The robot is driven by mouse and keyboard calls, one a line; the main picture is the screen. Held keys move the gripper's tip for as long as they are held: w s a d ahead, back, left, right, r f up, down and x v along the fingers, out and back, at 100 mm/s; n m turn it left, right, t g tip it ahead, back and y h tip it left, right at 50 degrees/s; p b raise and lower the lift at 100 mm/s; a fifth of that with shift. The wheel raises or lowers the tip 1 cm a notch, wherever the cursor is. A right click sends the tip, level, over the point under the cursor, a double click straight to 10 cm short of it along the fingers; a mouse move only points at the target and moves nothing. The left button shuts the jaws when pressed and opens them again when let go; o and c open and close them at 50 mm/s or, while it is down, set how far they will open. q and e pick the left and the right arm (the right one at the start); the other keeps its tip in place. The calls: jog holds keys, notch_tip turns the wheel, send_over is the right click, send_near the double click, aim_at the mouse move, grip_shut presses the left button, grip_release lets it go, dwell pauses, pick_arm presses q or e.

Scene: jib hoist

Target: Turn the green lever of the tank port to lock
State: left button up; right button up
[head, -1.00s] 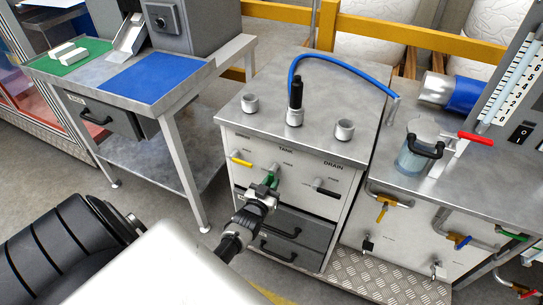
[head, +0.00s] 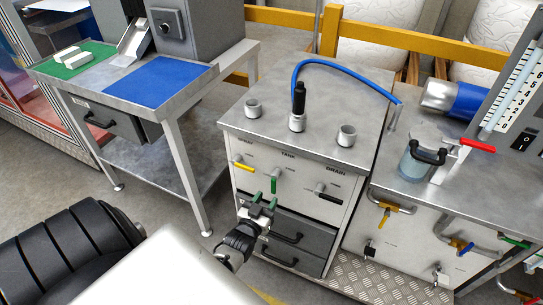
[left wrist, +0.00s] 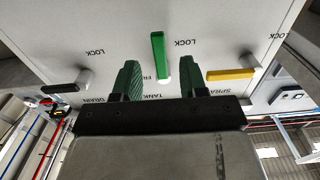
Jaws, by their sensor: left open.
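The green lever (head: 274,184) of the tank port hangs straight down on the front of the grey cabinet, below the TANK label. In the left wrist view, where the lettering is upside down, the green lever (left wrist: 159,54) runs from its pivot toward the side with the LOCK labels. My left gripper (head: 263,202) is open, with green finger pads. It is just in front of and below the lever, apart from it in the head view. In the left wrist view the fingers flank the lever's line with gaps on both sides. My right gripper is not in view.
A yellow lever (head: 242,167) and a black lever (head: 329,195) sit on either side, both roughly sideways. Dark drawers (head: 285,234) lie below. A blue hose (head: 340,66) arches over the cabinet top. A bench with a clear jar (head: 417,160) stands right.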

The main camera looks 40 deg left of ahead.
pick_arm(q)
jog(key=v, duration=0.5)
jog(key=shift+s, duration=0.15)
